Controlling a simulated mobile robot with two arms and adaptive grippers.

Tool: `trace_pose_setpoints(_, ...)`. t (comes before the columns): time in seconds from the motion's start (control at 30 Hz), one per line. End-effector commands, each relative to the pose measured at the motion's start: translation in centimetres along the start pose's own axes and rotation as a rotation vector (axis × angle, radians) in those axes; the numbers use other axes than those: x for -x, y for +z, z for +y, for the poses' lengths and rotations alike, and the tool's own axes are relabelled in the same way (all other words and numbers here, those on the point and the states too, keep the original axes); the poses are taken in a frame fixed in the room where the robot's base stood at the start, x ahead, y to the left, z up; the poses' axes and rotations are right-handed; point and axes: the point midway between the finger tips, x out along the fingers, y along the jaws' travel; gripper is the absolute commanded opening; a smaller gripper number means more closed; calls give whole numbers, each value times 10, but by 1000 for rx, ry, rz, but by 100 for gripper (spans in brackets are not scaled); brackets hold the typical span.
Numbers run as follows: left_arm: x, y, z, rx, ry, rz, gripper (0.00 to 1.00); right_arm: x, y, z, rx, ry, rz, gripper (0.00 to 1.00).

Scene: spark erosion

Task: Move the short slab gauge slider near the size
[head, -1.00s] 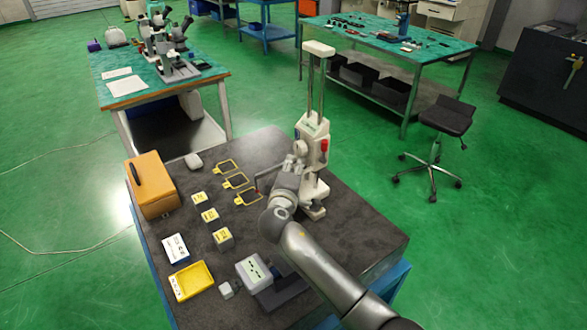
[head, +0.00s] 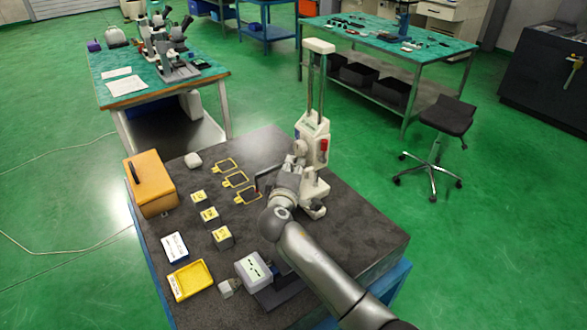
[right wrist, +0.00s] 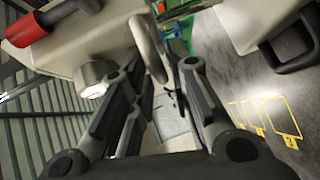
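The slab gauge stands at the back right of the dark-topped table, with two upright posts, a white cross bar on top (head: 319,47) and a white body (head: 312,128) low on the posts with a red part (head: 323,145). I cannot tell for sure which part is the slider. My right gripper (head: 287,178) is at the gauge's near left side, its fingertips partly hidden in the head view. In the right wrist view its fingers (right wrist: 162,75) are apart, with a curved metal rod (right wrist: 150,38) near the gap; contact is unclear. My left gripper is out of view.
Three yellow outlines (head: 236,180) and three small yellow-topped blocks (head: 210,215) lie left of the gauge. An orange box (head: 150,184), a yellow tray (head: 190,281), a white-topped card box (head: 175,248) and a grey-white device (head: 253,270) stand along the left and near edges.

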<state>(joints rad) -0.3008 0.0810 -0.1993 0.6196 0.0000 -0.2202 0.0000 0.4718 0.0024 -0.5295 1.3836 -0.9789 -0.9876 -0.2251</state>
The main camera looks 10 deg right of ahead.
Motion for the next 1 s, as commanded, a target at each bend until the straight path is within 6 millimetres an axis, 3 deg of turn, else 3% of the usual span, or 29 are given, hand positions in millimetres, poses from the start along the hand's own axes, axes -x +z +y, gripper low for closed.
trace_pose_setpoints(0.47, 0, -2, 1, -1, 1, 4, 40, 7, -1, 0, 1, 0, 2, 32)
trace_pose_setpoints(1.0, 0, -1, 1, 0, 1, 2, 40, 104, -1, -1, 0, -1, 2, 32)
